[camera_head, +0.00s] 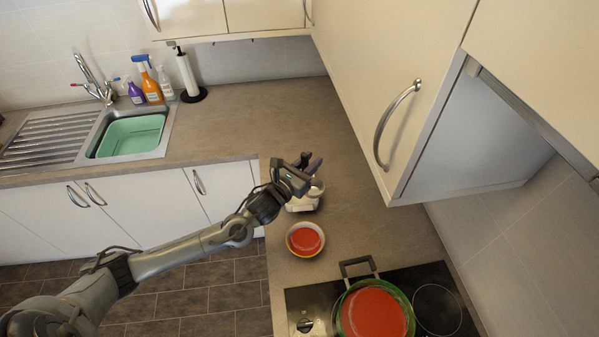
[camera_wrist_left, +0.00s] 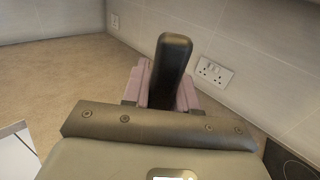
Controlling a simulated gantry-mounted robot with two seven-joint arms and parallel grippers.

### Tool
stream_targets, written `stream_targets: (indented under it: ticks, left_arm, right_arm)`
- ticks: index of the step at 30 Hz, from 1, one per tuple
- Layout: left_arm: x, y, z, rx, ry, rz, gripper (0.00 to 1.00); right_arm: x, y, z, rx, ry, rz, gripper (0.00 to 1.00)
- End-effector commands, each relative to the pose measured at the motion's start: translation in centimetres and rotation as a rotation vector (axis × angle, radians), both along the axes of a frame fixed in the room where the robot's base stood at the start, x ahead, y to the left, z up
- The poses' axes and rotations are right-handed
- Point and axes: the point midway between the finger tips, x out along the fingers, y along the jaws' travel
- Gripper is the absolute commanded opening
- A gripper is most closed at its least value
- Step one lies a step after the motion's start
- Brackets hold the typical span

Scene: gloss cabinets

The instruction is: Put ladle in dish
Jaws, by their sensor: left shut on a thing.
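My left gripper (camera_head: 308,163) is above the counter's right leg, its fingers shut on a dark handle, which I take to be the ladle's. In the left wrist view the black ladle handle (camera_wrist_left: 172,62) stands up between the mauve finger pads of the left gripper (camera_wrist_left: 168,92). The ladle's head cannot be clearly made out. A small white dish (camera_head: 302,204) is just below the gripper in the head view, partly hidden by it. I cannot tell whether the ladle touches it. My right gripper is not in view.
A bowl of red food (camera_head: 305,240) stands in front of the white dish. A green-rimmed pot of red food (camera_head: 374,312) is on the black hob (camera_head: 437,290). A wall cabinet (camera_head: 400,90) overhangs the right side. The counter toward the sink (camera_head: 130,135) is clear.

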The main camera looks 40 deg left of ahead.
Motion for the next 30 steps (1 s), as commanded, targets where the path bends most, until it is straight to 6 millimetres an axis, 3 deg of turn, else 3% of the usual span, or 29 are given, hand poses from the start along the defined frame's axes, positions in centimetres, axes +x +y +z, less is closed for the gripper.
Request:
stream_targets:
  ticks: [1, 3, 12, 20, 30]
  left_arm:
    - [0.5, 1.1, -1.3, 0.003, -0.003, 0.003, 0.00]
    - [1.2, 2.4, -2.2, 0.003, -0.003, 0.004, 0.00]
    - [3.3, 6.8, -4.8, 0.000, -0.003, 0.002, 0.00]
    - [3.8, 7.7, -5.4, -0.001, -0.002, -0.001, 0.00]
    - [3.7, 7.7, -9.2, -0.001, -0.001, -0.001, 0.00]
  right_arm:
    - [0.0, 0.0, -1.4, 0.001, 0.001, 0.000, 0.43]
    - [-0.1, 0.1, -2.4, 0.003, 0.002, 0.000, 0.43]
    - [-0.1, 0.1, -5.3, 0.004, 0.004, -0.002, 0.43]
    - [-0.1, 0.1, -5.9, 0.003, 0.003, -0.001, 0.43]
    - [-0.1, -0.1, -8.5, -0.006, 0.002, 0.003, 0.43]
